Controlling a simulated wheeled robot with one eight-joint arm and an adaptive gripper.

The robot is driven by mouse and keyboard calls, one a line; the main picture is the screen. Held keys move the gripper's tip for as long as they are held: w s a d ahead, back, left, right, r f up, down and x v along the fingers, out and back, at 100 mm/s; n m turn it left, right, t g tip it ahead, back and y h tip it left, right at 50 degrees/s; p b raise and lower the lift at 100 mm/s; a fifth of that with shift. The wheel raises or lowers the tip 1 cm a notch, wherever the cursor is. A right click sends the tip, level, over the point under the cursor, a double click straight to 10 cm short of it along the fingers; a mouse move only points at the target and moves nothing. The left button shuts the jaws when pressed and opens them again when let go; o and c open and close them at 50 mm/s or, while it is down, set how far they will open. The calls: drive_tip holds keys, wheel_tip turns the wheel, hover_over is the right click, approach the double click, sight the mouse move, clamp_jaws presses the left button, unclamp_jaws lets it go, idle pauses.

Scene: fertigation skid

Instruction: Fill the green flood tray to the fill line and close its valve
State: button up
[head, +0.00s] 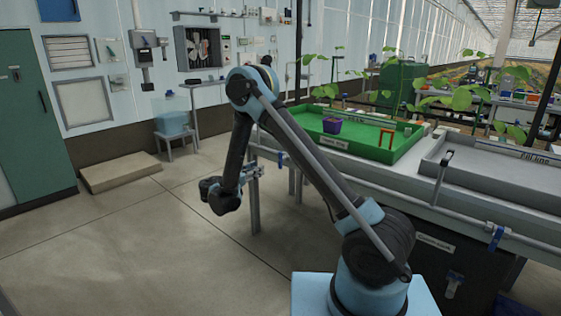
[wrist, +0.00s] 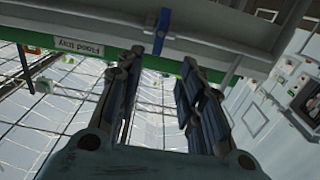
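The green flood tray (head: 400,150) sits on the bench, with a "Flood tray" label on its front and a fill-line label inside. Its floor shows green; I cannot make out a water level. A blue valve handle (head: 280,158) is on the pipe below the tray's left front. In the wrist view the blue handle (wrist: 162,30) hangs from the pipe, beyond my fingertips and in line with the gap between them. My gripper (head: 254,172) is open and empty, beside and left of the handle in the head view. It also shows in the wrist view (wrist: 161,72).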

sight(279, 158)
drive_tip(key=x, duration=1.7)
drive_tip(key=shift+d, duration=0.1)
clamp_jaws()
